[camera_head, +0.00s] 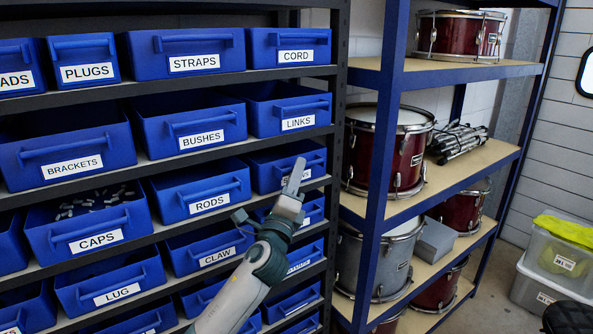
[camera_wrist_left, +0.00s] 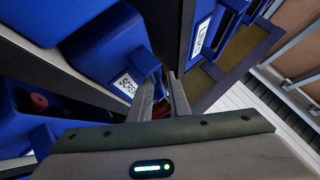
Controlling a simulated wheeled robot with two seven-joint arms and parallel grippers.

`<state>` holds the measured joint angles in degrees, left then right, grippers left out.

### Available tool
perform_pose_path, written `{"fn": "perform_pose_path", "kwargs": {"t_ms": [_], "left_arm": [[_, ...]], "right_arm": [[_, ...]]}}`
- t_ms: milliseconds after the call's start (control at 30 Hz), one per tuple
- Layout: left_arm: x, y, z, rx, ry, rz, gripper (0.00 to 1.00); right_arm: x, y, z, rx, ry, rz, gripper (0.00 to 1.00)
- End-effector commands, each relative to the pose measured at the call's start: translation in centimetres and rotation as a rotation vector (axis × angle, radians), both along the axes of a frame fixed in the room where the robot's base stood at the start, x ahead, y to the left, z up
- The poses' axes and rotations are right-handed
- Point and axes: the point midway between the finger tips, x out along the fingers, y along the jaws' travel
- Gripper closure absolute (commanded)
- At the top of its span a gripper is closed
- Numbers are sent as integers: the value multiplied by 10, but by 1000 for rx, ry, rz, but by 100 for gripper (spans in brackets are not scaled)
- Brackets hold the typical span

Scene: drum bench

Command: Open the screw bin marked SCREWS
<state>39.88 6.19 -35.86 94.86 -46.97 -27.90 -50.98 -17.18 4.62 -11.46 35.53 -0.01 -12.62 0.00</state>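The SCREWS bin (camera_head: 262,174) is a blue bin in the column under the LINKS bin, right of the RODS bin. Its front and label are mostly hidden behind my left gripper (camera_head: 297,172) in the head view. In the left wrist view, the bin (camera_wrist_left: 104,50) shows a white label, partly covered, reading "SCRE". My left gripper (camera_wrist_left: 161,84) has its two fingers apart, with the tips at the bin's handle (camera_wrist_left: 157,75). I cannot tell whether they touch it. My right gripper is not in view.
Blue labelled bins surround it: LINKS (camera_head: 288,110) above, RODS (camera_head: 205,190) left, CLAW (camera_head: 208,250) below left. A blue-framed rack post (camera_head: 385,130) with drums (camera_head: 405,150) stands close on the right.

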Motion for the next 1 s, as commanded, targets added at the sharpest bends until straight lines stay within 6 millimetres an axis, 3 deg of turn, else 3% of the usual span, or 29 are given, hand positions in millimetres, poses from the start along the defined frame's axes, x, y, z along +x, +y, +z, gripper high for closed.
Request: {"fn": "perform_pose_path", "kwargs": {"t_ms": [300, 367, 400, 1000], "left_arm": [[1, 0, 0, 0, 1, 0, 83], [1, 0, 0, 0, 1, 0, 98], [1, 0, 0, 0, 1, 0, 100], [1, 0, -1, 0, 2, 1, 100]], "right_arm": [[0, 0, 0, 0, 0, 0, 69], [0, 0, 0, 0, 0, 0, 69], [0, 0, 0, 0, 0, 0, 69], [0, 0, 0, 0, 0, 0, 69]]}}
